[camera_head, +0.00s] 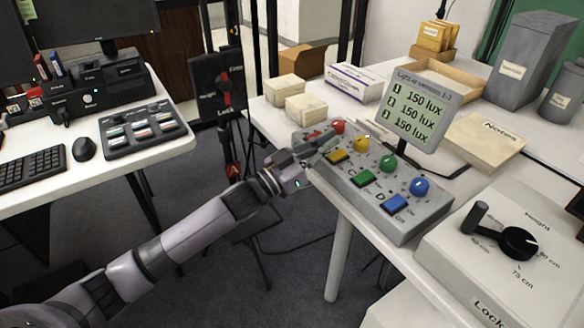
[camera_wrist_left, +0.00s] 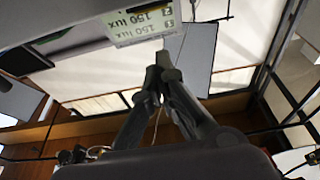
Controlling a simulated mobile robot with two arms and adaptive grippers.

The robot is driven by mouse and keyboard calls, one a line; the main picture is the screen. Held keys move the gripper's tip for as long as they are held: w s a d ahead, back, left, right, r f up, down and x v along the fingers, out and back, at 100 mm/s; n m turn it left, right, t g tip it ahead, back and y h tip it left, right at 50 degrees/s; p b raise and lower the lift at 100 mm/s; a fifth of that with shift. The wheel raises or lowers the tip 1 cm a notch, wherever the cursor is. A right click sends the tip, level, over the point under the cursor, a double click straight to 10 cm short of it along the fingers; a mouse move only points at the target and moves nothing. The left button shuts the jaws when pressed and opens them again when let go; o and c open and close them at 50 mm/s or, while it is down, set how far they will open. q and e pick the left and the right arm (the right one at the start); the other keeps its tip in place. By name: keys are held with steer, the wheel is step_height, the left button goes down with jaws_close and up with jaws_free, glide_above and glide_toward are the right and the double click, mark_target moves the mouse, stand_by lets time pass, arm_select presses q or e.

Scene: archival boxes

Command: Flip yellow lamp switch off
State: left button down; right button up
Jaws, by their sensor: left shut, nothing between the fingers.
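The grey control box (camera_head: 398,212) stands on the white table with a row of coloured knobs and a row of coloured switches. The yellow switch (camera_head: 337,156) is near its left end, in front of the yellow knob (camera_head: 361,145). My left gripper (camera_head: 326,143) is shut and empty. Its tips are over the left end of the box, close to the yellow switch; I cannot tell whether they touch it. The fingers partly cover the red switch. The closed fingers show in the left wrist view (camera_wrist_left: 160,70), where the yellow switch is not visible. My right gripper is not in view.
A height control box (camera_head: 510,250) is at the right. Small cartons (camera_head: 306,107) stand behind left.

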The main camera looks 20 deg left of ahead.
arm_select(q)
steer(key=f+v, duration=0.1)
steer(key=v, duration=0.8)
steer(key=shift+f, duration=0.45)
steer(key=shift+s, duration=0.15)
